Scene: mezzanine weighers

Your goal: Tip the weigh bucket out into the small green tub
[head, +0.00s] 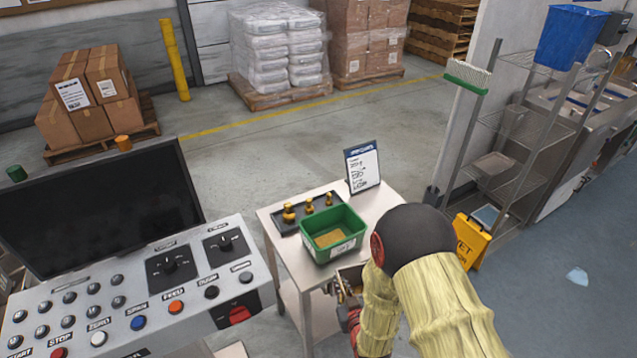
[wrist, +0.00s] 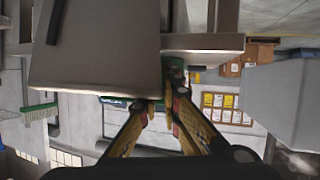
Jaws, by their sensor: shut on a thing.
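The small green tub (head: 352,252) stands upright on the small grey table, with a white label on its front and a layer of yellow-brown material inside. My gripper (head: 350,308) is low at the table's near right side, just in front of the tub and partly hidden by my arm. It is shut on the grey metal weigh bucket (head: 347,272), which shows only in part there. In the wrist view, which looks upside down, the bucket (wrist: 95,60) appears as a large grey box beside my fingers (wrist: 162,100). The bucket's inside is mostly hidden.
The table (head: 277,228) also carries a dark tray (head: 287,218) of brass weights and a sign (head: 363,168) behind the tub. A control console (head: 130,300) stands left. A yellow wet-floor sign (head: 470,240) and wire shelves (head: 520,120) stand right. Floor behind the table is clear.

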